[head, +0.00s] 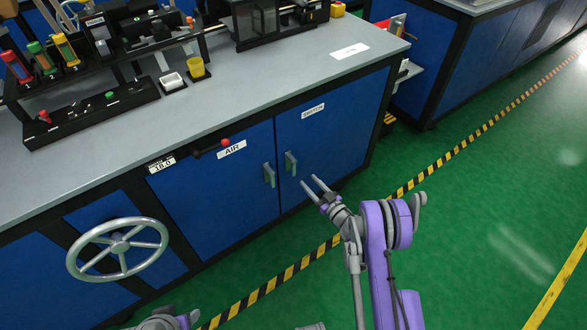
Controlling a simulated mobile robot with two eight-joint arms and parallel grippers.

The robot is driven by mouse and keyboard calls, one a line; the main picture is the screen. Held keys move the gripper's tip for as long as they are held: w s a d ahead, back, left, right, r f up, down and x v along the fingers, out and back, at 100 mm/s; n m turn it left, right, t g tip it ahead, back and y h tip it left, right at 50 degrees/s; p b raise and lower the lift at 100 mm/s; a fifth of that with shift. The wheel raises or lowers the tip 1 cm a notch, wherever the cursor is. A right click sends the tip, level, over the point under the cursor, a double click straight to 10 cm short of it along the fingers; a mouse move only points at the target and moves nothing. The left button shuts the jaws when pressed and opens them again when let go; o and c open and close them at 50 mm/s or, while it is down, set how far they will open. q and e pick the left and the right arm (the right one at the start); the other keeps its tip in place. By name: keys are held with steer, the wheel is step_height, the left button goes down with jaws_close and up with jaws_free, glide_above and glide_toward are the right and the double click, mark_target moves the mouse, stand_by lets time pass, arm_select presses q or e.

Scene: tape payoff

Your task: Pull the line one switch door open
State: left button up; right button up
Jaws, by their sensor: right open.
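The blue switch door (335,125) is the right one of two cabinet doors under the grey worktop. It carries a small white label (313,110), too small to read surely, and appears shut. Its grey upright handle (291,163) sits near its left edge. My right gripper (309,181) is open and empty, with its two thin fingers pointing up and left toward the handle. In the picture the fingertips are just below and right of the handle, with a gap between. My left gripper is not in view; only a piece of my arm shows at the bottom left.
The neighbouring AIR door (215,185) has its own handle (269,174) close by on the left. A red-knobbed lever (225,142) and a handwheel (118,248) stick out further left. Green floor with a striped yellow-black line (290,272) lies in front.

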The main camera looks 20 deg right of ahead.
mark_target(295, 167)
steer(key=x, duration=1)
steer(key=shift+w+a+f, duration=0.15)
steer(key=shift+w, duration=0.15)
jaws_close()
stand_by(1.0)
